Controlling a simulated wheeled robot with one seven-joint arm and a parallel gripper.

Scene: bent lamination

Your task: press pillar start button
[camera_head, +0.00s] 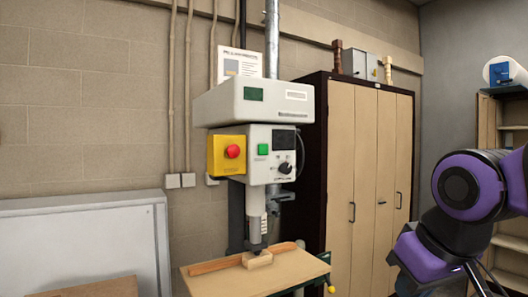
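The pillar drill (245,112) stands against the block wall, left of the middle of the head view. Its front panel carries a small green button (263,149), which I take as the start button. A red mushroom button (233,151) sits on a yellow box to its left. A dark dial (285,168) is at the lower right of the panel. My purple and black arm is at the right edge, well apart from the drill. My gripper's fingers do not show.
The drill's table (270,277) bears a wooden block (257,259) and a wooden strip (215,265). A tall cupboard (340,165) stands right of the drill, its doors shut. A grey cabinet (80,240) is at the lower left. Shelves (512,215) are at the far right.

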